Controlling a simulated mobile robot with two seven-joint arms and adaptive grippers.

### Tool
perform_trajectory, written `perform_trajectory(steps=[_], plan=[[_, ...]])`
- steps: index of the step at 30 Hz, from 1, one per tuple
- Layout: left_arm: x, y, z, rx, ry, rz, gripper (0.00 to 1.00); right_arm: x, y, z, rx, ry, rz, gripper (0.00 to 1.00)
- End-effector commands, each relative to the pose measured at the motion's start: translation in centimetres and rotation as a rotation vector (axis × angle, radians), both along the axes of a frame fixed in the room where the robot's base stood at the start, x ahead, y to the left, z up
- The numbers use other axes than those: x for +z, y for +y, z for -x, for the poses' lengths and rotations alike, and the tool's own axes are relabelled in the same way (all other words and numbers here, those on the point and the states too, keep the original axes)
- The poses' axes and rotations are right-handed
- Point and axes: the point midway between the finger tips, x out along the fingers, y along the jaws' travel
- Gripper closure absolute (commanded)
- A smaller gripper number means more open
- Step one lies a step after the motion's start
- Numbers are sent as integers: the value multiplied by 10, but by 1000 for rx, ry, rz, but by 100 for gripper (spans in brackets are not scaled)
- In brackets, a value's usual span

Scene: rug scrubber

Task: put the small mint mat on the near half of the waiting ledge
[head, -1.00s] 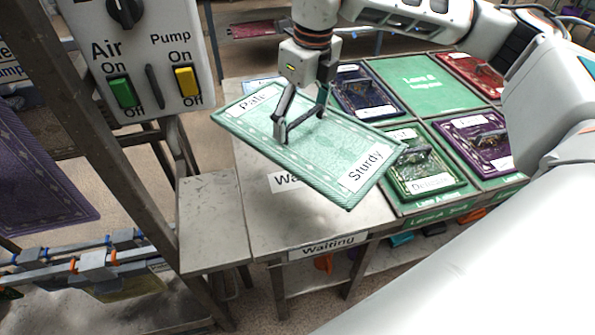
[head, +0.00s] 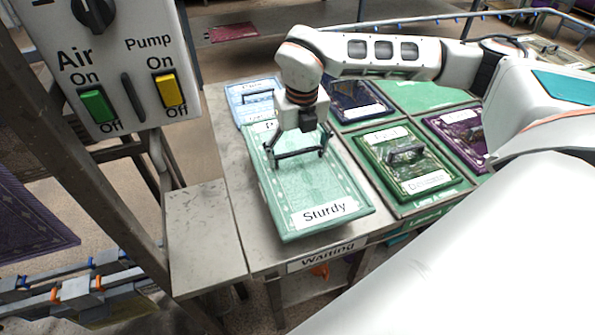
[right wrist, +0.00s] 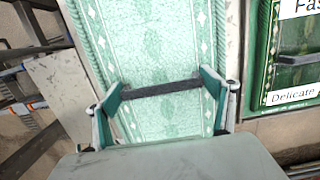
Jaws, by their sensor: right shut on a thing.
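The small mint mat (head: 310,190), with a "Sturdy" label at its near end, lies roughly level over the near part of the waiting ledge (head: 256,243). I cannot tell whether it touches the ledge or hovers slightly above it. My right gripper (head: 297,155) is above the mat, shut on the mat's dark handle bar. The right wrist view shows the bar (right wrist: 160,89) between the fingers, with the patterned mint surface below. The mat covers much of the ledge top. My left gripper is not in view.
A light blue mat (head: 252,97) lies on the ledge's far part. Right of the ledge, a framed rack holds a dark green mat (head: 405,165), a navy mat (head: 355,100) and a purple mat (head: 462,128). A grey side shelf (head: 205,235) and a switch box (head: 125,65) stand left.

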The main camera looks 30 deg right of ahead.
Motion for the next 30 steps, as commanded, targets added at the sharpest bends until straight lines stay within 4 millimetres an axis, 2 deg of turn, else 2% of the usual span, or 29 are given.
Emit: perform_trajectory(steps=[3, 11, 18, 30], plan=[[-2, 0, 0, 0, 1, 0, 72, -18, 0, 0, 0, 1, -1, 56], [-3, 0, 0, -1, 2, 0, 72, -35, 0, 0, 0, -1, -1, 56], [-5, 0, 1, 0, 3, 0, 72, -68, 0, 0, 1, 1, -1, 56], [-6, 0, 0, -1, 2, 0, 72, -73, 0, -1, 1, -1, -1, 56]])
